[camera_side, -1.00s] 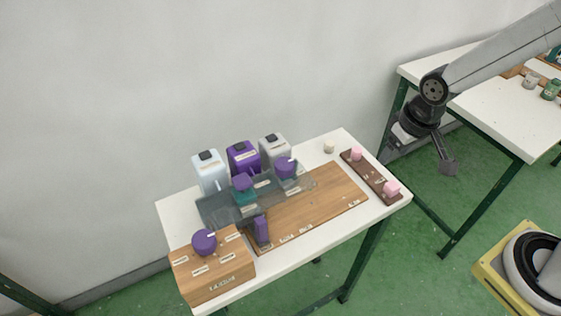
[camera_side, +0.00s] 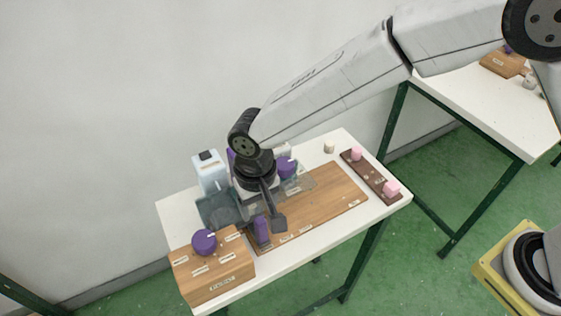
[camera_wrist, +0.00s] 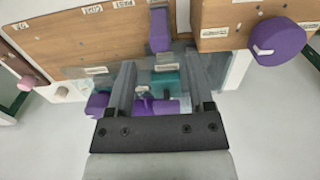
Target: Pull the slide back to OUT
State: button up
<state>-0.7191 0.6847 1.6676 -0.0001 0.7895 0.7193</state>
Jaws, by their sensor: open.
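The slide has an upright purple handle (camera_side: 262,230) near the front left of the wooden board (camera_side: 325,205). In the wrist view, the handle (camera_wrist: 160,30) stands ahead of my fingertips, roughly in line with the space between them. My gripper (camera_wrist: 160,75) is open with nothing held. In the side view it hangs over the board, close behind and beside the handle. A teal block (camera_wrist: 166,80) shows lower down between the fingers in the wrist view. I cannot read an OUT label. My wrist hides part of the grey translucent plate and the parts on it.
A wooden box (camera_side: 213,268) with a purple knob (camera_side: 204,242) stands at the front left. A purple knob (camera_side: 287,167) is close to my wrist. A dark strip with pink knobs (camera_side: 391,188) lies at the right. The board's right part is clear.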

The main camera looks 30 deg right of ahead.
aim_at(260, 220)
jog(key=shift+f, duration=3.9)
grip_shut()
